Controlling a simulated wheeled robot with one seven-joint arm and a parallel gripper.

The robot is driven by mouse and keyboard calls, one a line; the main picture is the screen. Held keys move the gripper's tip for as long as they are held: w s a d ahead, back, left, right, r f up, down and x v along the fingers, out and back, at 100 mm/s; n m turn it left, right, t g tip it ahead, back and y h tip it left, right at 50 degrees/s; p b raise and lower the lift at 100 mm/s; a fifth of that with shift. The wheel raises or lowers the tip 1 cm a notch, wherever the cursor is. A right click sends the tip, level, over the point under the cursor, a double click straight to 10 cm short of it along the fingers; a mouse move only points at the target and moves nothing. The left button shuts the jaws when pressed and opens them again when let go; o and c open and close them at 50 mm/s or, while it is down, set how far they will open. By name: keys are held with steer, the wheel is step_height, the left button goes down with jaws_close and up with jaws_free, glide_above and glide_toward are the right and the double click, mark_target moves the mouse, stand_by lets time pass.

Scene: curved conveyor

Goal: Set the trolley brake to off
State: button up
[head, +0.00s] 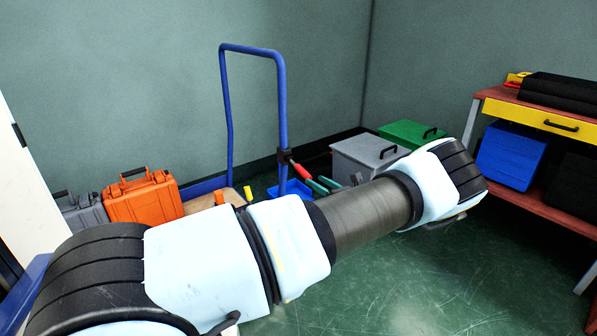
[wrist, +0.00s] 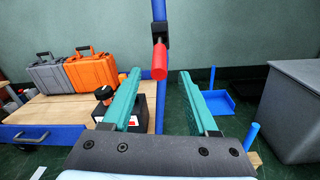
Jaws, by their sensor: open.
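The trolley has a blue tubular handle (head: 282,105) and a wooden deck with a blue edge, which also shows in the wrist view (wrist: 65,134). A black clamp (head: 285,156) on the handle's right post carries a red-gripped lever (head: 301,171), the likely brake. In the wrist view the red grip (wrist: 160,61) hangs below the black clamp (wrist: 160,32), pointing towards the camera. My gripper (wrist: 162,78) has its teal fingers spread, with the red grip appearing between and just above their tips. In the head view my gripper (head: 315,181) is close to the lever's end. No contact shows.
Orange (head: 143,196) and grey (head: 84,211) cases stand on the trolley deck. A grey bin (head: 367,155) and a green bin (head: 411,134) stand to the right. Open floor (head: 400,285) lies in front.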

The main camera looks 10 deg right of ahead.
mark_target(299, 171)
steer(key=x, duration=1)
steer(key=shift+b, duration=0.3)
steer(key=shift+c, duration=0.4)
jaws_close()
stand_by(0.5)
